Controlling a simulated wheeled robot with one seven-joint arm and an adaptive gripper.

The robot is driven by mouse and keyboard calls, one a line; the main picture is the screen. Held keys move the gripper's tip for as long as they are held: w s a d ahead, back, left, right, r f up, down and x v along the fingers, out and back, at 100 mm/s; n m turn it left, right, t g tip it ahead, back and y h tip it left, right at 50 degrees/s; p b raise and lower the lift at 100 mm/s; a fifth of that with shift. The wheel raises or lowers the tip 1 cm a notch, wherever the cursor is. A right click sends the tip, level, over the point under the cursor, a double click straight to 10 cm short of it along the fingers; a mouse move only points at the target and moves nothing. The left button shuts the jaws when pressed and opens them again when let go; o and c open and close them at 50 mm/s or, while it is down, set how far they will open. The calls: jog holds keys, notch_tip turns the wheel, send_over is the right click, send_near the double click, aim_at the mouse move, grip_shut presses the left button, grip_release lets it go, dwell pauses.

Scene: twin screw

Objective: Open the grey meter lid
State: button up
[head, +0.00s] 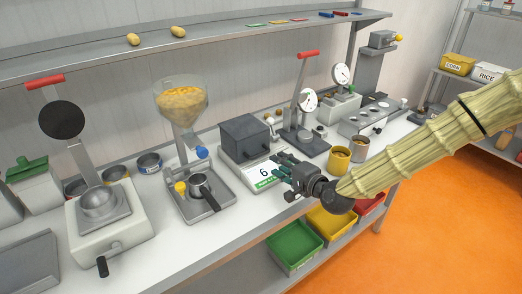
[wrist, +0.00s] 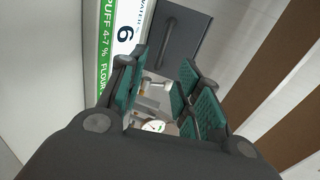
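The grey meter (head: 232,172) stands mid-bench, a light body with a panel reading 6 and a green strip. Its dark grey box-like lid (head: 243,136) sits on top and looks shut. In the wrist view the lid (wrist: 190,38) shows as a dark face with a bar handle (wrist: 168,45), beyond my fingers, beside the panel (wrist: 126,30). My gripper (head: 284,170) is at the meter's front right in the head view. In the wrist view its green-padded fingers (wrist: 162,88) are apart with nothing held between them. Contact with the lid cannot be seen.
A lever press (head: 305,130) and yellow cups (head: 339,160) stand to the right. A shelf (head: 220,40) runs above. Colored bins (head: 293,246) sit under the bench.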

aim_at(261, 155)
jog(key=p+x, duration=0.1)
jog(key=x, duration=0.4)
jog(key=p+x, duration=0.1)
jog(key=x, duration=0.4)
jog(key=shift+a+p, duration=0.4)
jog(key=shift+a, duration=0.05)
grip_shut()
